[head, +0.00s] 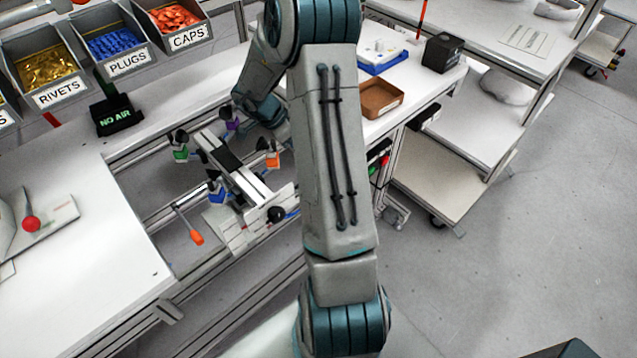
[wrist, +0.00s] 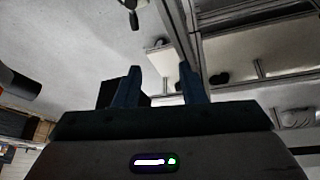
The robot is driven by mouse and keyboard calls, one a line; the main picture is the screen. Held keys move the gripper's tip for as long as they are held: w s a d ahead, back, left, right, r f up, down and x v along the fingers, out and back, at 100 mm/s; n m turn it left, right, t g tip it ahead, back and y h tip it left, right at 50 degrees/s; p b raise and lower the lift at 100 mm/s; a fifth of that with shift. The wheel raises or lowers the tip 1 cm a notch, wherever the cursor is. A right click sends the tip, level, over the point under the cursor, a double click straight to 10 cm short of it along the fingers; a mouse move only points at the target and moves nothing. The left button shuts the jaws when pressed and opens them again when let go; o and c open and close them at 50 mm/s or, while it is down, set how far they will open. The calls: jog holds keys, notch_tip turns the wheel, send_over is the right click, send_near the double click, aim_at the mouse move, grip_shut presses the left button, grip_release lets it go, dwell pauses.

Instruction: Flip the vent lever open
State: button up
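An orange-tipped lever (head: 196,237) on a thin rod sticks out at the front left of the fixture (head: 240,180) set in the bench frame; I cannot tell for certain that it is the vent lever. A black round knob (head: 277,214) sits at the fixture's front right.
A black "NO AIR" display (head: 115,116) stands behind the fixture, near bins of rivets, plugs and caps (head: 175,22). A brown tray (head: 380,97) and a black box (head: 441,53) are on the right bench. A white panel with a red ball (head: 32,223) lies left.

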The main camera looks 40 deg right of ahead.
jog(key=shift+m+g+y, duration=0.4)
jog(key=shift+g+y, duration=0.2)
jog(key=shift+g, duration=0.2)
jog(key=x, duration=0.5)
jog(key=s+a+b+x, duration=0.1)
jog(key=x, duration=1)
jog(key=shift+s+a, duration=0.3)
jog(key=shift+r, duration=0.1)
grip_shut()
jog(key=shift+r, duration=0.1)
